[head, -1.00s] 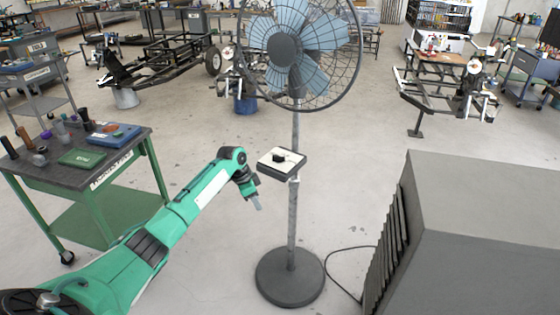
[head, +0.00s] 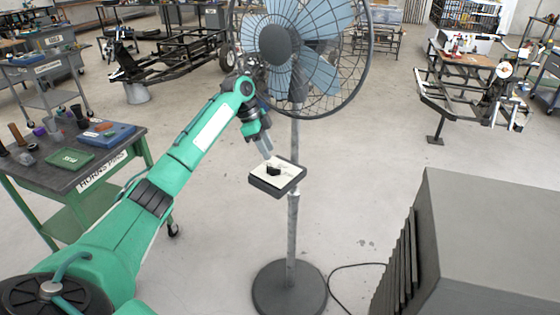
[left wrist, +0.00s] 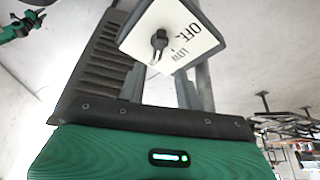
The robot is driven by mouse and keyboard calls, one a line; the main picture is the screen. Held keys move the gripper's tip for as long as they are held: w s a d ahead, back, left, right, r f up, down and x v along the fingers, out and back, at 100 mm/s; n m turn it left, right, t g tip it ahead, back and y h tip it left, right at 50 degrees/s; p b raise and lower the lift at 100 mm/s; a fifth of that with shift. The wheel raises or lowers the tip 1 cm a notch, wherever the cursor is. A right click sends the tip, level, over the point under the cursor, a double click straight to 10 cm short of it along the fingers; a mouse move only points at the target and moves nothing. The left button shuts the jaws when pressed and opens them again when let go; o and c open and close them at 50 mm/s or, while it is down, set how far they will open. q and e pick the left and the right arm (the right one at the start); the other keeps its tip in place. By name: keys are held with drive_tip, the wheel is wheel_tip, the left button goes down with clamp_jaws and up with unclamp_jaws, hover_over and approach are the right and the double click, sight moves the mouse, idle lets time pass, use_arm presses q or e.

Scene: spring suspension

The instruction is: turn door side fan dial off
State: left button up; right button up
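The fan dial is a black knob (head: 274,170) on the white face of a dark control box (head: 270,189), fixed to the pole of a blue-bladed standing fan (head: 291,209). In the left wrist view the knob (left wrist: 159,40) stands near the middle of the face, with "OFF" and "LOW" printed beside it. Which label it points at is unclear. My left gripper (head: 266,147) is just above the back edge of the box, its pale fingertips near the knob and seemingly apart from it. The finger gap is not clear. My right gripper is not in view.
A grey louvred cabinet (head: 480,235) stands at the right. A green-legged cart (head: 75,170) with tools stands at the left. The fan's round base (head: 290,289) and a black cable (head: 345,268) lie on the floor. The wire fan guard (head: 362,60) is close above my gripper.

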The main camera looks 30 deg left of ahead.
sight(276, 168)
use_arm(q)
drive_tip(key=x, duration=0.6)
drive_tip(key=shift+s+d+f+p, duration=0.2)
drive_tip(key=shift+p, duration=0.15)
clamp_jaws()
